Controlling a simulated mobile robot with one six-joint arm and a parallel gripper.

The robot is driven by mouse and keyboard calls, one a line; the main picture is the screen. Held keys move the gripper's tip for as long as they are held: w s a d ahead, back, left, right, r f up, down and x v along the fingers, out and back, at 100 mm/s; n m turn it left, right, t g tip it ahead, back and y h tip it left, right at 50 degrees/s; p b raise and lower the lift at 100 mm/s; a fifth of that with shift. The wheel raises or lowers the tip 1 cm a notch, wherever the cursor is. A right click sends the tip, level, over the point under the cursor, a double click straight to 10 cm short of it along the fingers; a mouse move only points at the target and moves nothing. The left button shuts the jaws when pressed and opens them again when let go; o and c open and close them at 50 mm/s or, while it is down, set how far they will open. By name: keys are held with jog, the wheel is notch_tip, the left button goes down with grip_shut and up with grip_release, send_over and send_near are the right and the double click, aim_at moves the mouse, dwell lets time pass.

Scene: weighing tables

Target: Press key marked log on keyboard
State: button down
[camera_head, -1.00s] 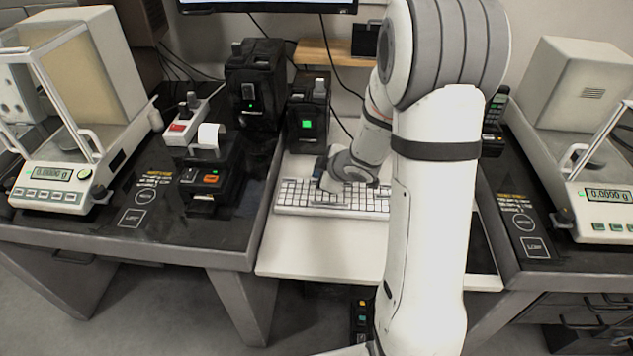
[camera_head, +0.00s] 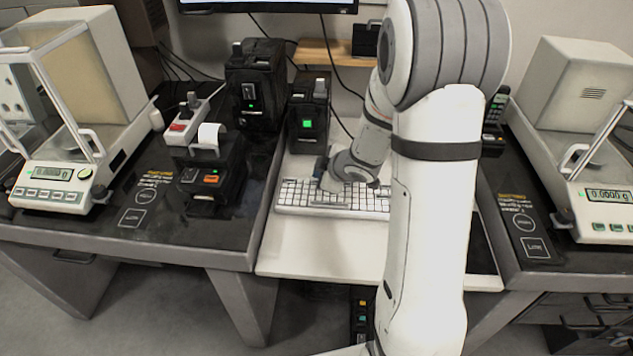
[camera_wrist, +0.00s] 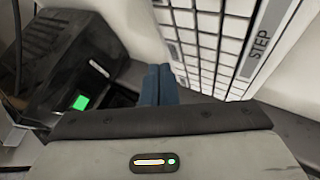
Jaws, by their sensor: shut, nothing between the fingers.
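A white keyboard (camera_head: 345,207) lies on the white desk in the middle of the head view. In the wrist view the keyboard (camera_wrist: 208,50) is at the upper right, with rows of pale keys and a long grey key marked STEP (camera_wrist: 262,40). No key marked log can be read in either view. My gripper (camera_wrist: 159,72) shows there as two blue fingers pressed together and empty, at the keyboard's edge in the picture. In the head view my gripper (camera_head: 323,184) is over the keyboard's left half. Whether the tips touch a key cannot be told.
A black device with a green light (camera_head: 307,122) stands behind the keyboard; it also shows in the wrist view (camera_wrist: 80,102). A black printer (camera_head: 212,170) stands left. Balances stand at far left (camera_head: 50,198) and far right (camera_head: 603,222). The desk's front strip (camera_head: 320,250) is clear.

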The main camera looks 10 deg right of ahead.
jog(key=shift+f, duration=0.1)
jog(key=shift+f+b, duration=0.3)
jog(key=shift+f, duration=0.05)
jog(key=shift+f+b, duration=0.35)
jog(key=shift+f, duration=0.05)
dwell(0.6)
jog(key=shift+r, duration=0.15)
jog(key=shift+r+p, duration=0.7)
jog(key=shift+p, duration=0.2)
notch_tip(320, 180, up, 5)
jog(key=p, duration=0.5)
